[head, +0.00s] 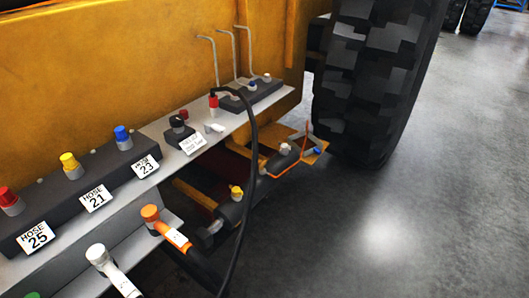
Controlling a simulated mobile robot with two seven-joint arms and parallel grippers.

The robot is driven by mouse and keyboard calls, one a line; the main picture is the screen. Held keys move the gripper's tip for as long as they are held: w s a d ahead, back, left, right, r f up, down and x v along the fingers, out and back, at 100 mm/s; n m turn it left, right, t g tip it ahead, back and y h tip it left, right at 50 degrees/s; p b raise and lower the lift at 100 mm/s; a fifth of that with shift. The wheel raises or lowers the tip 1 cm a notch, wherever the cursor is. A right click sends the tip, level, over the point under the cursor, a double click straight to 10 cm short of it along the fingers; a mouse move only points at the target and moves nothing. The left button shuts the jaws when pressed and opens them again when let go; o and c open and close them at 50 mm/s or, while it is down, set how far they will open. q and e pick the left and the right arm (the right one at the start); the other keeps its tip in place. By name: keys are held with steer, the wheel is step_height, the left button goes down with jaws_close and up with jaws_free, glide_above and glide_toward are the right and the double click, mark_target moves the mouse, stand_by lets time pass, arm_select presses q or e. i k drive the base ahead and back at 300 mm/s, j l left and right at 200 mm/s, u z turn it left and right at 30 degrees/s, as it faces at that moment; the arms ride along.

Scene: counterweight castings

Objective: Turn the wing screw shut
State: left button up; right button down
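A small pale fitting (214,128) lies on the grey shelf beside a white label (193,144); it may be the wing screw, but it is too small to tell its shape or how far it is turned. A black block with a black knob (177,123) stands just left of it, with a small dark red cap (183,115) behind. The label's print is too small to read surely. Neither of my grippers is in view.
A thick black hose (253,150) arches from a red-collared fitting (213,100) down past the shelf's front. Capped ports labelled HOSE 25 (38,237), 21 and 23 line the left. Orange (165,226) and white hose ends sit below.

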mark_target(261, 165)
steer(key=i+l+u, duration=0.2)
steer(key=i+l, duration=0.2)
steer(key=l, duration=0.2)
steer(key=i+l+u, duration=0.1)
steer(key=l, duration=0.25)
steer(key=i+l+u, duration=0.1)
steer(key=i+l, duration=0.2)
steer(key=i+l+u, duration=0.1)
steer(key=l, duration=0.3)
steer(key=i+l+u, duration=0.1)
steer(key=l, duration=0.3)
steer(key=i+l+u, duration=0.1)
steer(key=i+l, duration=0.3)
steer(key=l, duration=0.35)
steer(key=u, duration=0.05)
